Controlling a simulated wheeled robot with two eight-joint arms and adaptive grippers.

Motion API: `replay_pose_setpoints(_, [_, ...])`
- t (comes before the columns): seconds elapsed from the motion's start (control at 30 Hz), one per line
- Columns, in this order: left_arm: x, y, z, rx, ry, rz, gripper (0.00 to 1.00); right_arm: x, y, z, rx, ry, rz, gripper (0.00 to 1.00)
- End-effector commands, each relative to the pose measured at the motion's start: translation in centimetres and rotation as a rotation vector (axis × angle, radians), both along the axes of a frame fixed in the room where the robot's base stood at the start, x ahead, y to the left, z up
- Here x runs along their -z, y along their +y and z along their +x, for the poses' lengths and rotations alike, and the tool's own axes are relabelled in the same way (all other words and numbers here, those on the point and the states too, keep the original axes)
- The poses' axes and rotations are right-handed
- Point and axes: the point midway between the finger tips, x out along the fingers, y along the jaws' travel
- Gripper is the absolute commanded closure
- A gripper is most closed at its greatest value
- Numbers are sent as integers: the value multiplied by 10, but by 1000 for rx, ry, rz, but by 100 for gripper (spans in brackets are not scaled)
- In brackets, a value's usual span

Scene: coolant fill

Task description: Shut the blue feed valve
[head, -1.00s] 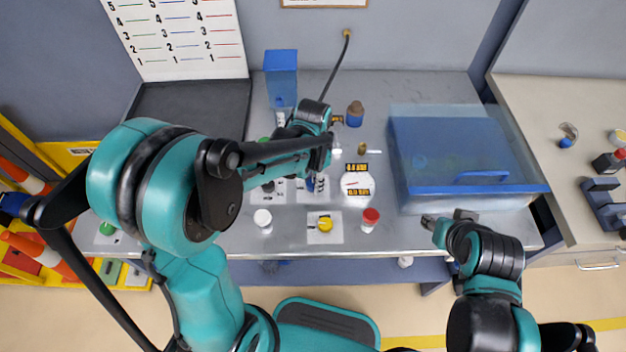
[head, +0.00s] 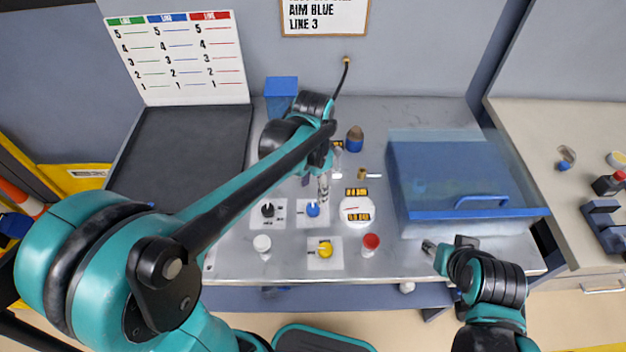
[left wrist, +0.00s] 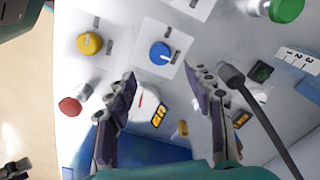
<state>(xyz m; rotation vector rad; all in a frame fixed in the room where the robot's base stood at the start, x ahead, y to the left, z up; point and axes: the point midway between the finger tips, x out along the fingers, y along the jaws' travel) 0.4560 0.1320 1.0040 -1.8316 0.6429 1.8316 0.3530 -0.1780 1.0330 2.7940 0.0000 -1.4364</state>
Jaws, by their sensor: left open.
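The blue feed valve knob (head: 313,209) sits on a white plate on the grey bench, with a pale pointer line on top. In the left wrist view the blue knob (left wrist: 160,53) lies just beyond and between my left fingertips (left wrist: 160,76), which are spread with nothing between them. In the head view my left gripper (head: 323,188) points down close above the knob, apart from it as far as I can tell. My right gripper (head: 440,245) hangs near the bench's front right edge; its finger opening is unclear.
A black knob (head: 268,209) and a yellow knob (head: 325,249) flank the blue one. A round white gauge (head: 357,210), a red-capped bottle (head: 370,244) and a white-capped one (head: 262,245) stand close by. A blue lidded bin (head: 450,170) fills the right side.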

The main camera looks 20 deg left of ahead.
Motion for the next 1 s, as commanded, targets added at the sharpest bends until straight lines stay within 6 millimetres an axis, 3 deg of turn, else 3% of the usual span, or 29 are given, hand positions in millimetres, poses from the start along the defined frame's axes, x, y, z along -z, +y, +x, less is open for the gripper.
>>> replay_pose_setpoints(0.1, [-19,0,0,0,0,0,47,0,0,0,0,0,0,60])
replay_pose_setpoints(0.23, [-30,0,0,0,0,0,47,0,0,0,0,0,0,60])
replay_pose_setpoints(0.83, [-33,0,-1,-3,-2,0,47,0,0,0,0,0,0,60])
replay_pose_setpoints(1.0, [-39,7,-16,-78,-72,-10,47,0,0,0,0,0,0,60])
